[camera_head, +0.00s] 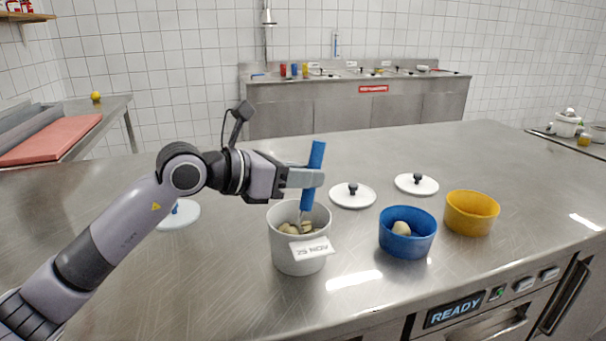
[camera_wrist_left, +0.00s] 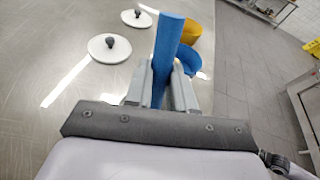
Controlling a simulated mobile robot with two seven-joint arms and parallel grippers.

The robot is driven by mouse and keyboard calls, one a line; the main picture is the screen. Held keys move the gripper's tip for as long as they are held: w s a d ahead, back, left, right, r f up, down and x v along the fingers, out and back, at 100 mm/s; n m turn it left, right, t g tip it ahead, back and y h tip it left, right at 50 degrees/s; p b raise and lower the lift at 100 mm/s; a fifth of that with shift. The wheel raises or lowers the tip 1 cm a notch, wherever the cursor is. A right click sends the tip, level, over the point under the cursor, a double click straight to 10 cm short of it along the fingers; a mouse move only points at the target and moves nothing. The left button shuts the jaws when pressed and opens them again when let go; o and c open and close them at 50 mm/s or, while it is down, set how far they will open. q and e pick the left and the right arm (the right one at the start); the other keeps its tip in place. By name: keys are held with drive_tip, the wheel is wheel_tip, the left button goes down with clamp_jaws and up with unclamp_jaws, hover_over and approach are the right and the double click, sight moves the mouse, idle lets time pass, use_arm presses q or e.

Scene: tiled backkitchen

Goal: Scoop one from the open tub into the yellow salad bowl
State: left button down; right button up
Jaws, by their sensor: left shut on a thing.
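My left gripper (camera_head: 306,178) is shut on the blue handle (camera_head: 316,158) of a scoop, which stands nearly upright, slightly tilted. The scoop's lower end goes down into the open white tub (camera_head: 296,258), labelled "25 NOV", which holds several pale round pieces (camera_head: 297,228). The scoop's head is hidden among them. The yellow bowl (camera_head: 471,213) stands to the right; no contents show in it. In the left wrist view the blue handle (camera_wrist_left: 168,45) sits between the fingers, and the yellow bowl (camera_wrist_left: 191,31) shows partly behind it. My right gripper is not in view.
A blue bowl (camera_head: 407,234) with one pale piece (camera_head: 401,228) stands between tub and yellow bowl. White lids with black knobs lie behind them (camera_head: 352,195), (camera_head: 416,184). Another lid (camera_head: 180,214) lies left, partly behind my arm. The steel counter (camera_head: 380,295) is clear in front.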

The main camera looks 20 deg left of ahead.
use_arm(q)
drive_tip(key=shift+r+p, duration=0.45)
drive_tip(key=shift+p, duration=0.15)
wheel_tip(320, 180, up, 6)
drive_tip(key=p, duration=0.4)
drive_tip(key=shift+r, duration=0.15)
wheel_tip(320, 180, up, 5)
drive_tip(key=p, duration=0.3)
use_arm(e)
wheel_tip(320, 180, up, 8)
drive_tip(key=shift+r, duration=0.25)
